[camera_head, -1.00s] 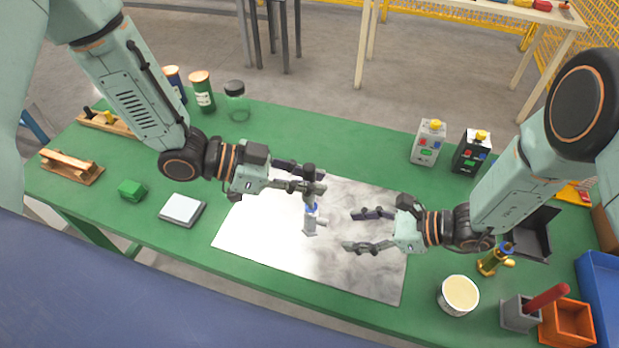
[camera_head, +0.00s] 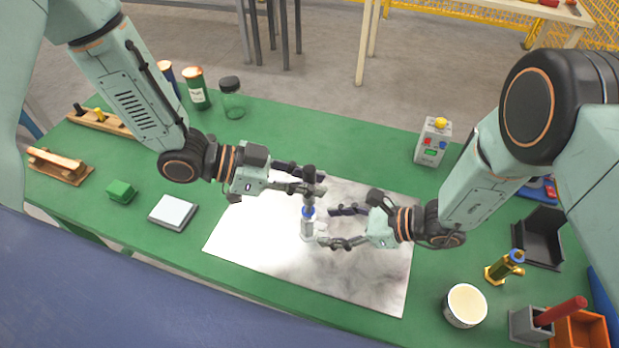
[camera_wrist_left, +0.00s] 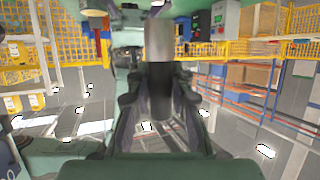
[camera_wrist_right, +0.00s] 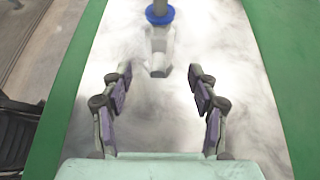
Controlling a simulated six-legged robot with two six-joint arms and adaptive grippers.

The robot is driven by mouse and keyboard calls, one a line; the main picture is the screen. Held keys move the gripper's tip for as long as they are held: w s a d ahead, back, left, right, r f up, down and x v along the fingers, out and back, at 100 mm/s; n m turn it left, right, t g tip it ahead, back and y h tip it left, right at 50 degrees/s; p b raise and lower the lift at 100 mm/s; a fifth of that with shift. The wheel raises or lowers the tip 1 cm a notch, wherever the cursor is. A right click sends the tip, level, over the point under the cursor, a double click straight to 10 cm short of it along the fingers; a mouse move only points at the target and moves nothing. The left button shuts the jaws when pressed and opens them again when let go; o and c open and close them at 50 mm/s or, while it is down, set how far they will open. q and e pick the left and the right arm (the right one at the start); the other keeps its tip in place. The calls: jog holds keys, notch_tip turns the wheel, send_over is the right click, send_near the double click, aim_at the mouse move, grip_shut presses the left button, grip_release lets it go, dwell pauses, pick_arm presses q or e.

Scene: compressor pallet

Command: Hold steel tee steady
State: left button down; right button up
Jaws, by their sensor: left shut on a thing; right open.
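The steel tee (camera_head: 307,228) is a small grey fitting below a blue ring (camera_head: 308,211), over the pale sheet. In the right wrist view the tee (camera_wrist_right: 158,52) has a branch facing the camera. My left gripper (camera_head: 313,184) is shut on a grey-and-black cylinder (camera_head: 310,198) directly above the blue ring; the cylinder (camera_wrist_left: 160,75) fills the middle of the left wrist view. My right gripper (camera_head: 328,227) is open and empty, its fingers pointing at the tee from the right. Its fingertips (camera_wrist_right: 158,80) lie either side of the branch's line, apart from it. Whether the tee touches the sheet is unclear.
The marbled sheet (camera_head: 370,275) lies on the green table (camera_head: 270,125). A cream-topped tub (camera_head: 465,304), a brass fitting (camera_head: 505,266) and a black tray (camera_head: 541,238) stand right. A grey box (camera_head: 432,142) stands behind. A white-topped block (camera_head: 173,211) lies left.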

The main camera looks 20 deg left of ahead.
aim_at(329, 227)
jog(key=x, duration=0.2)
jog(key=shift+s+a+f, duration=0.15)
jog(key=shift+s+a, duration=0.05)
jog(key=shift+a, duration=0.2)
jog(key=shift+w+a+f+b, duration=0.15)
jog(key=shift+a+f+b, duration=0.15)
jog(key=shift+a, duration=0.3)
jog(key=shift+d, duration=0.1)
